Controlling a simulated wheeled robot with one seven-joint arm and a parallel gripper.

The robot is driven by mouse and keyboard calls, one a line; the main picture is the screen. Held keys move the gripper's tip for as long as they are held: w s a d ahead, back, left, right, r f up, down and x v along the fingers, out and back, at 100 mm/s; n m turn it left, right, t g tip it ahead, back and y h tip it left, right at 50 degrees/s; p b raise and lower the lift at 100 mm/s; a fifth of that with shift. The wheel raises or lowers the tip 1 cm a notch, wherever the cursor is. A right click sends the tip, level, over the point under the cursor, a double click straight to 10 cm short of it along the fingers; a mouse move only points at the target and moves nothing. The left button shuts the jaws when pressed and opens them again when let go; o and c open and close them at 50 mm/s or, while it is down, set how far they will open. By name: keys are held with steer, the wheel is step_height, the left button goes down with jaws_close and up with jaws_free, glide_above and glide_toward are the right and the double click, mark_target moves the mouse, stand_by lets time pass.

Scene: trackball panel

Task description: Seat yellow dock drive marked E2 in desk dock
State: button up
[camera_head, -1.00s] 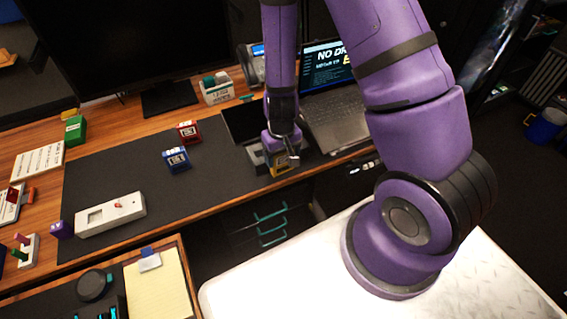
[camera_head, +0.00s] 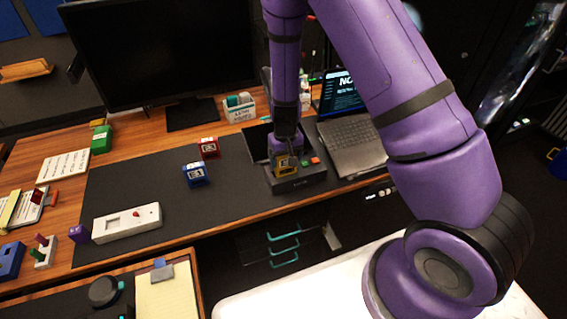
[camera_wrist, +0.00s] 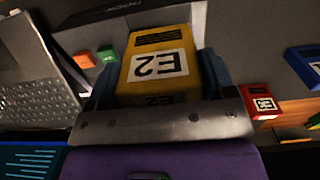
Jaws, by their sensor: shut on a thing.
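The yellow drive marked E2 (camera_wrist: 158,62) is between the fingers of my gripper (camera_wrist: 155,85), which is shut on it. In the head view the yellow drive (camera_head: 284,168) sits at the grey dock (camera_head: 300,181), below my gripper (camera_head: 285,156). In the wrist view the dock (camera_wrist: 120,32) lies behind the drive, with an orange button and a green button beside it. The drive's far end overlaps the dock's slot area, and I cannot tell how deep it sits.
An open laptop (camera_head: 352,140) stands right of the dock. A blue drive (camera_head: 195,174) and a red drive (camera_head: 209,147) stand on the dark mat to the left. A white device (camera_head: 127,223) lies further left. The mat between is clear.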

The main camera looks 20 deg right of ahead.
mark_target(283, 163)
steer(key=shift+w+a+f, duration=0.1)
steer(key=shift+w+f, duration=0.15)
steer(key=shift+f, duration=0.35)
steer(key=shift+w+f, duration=0.25)
steer(key=shift+f, duration=0.4)
steer(key=shift+w+a+f, duration=0.1)
steer(key=shift+w+f, duration=0.15)
steer(key=shift+f, duration=0.35)
steer(key=o, duration=0.9)
steer(key=shift+d+f, duration=0.1)
steer(key=shift+o, duration=0.2)
